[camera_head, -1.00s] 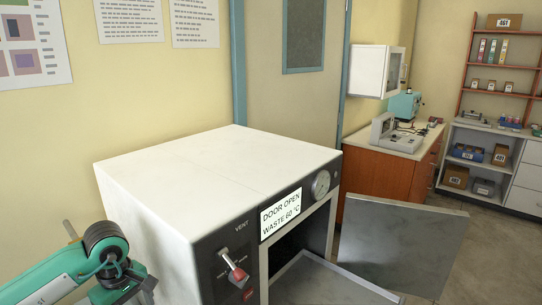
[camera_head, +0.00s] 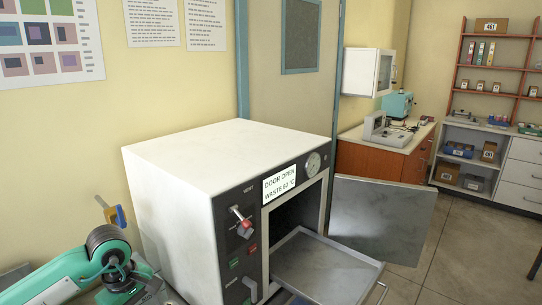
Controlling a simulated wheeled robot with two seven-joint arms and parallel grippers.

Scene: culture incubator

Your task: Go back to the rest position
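The white incubator (camera_head: 225,165) stands in the middle of the view. My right gripper is not in view.
A small blue and yellow item (camera_head: 110,212) shows behind my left arm; I cannot tell what it is. An orange-brown cabinet (camera_head: 370,162) with lab devices stands behind the door. Shelves (camera_head: 490,75) are at the far right. Tiled floor (camera_head: 450,250) is clear at the right.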

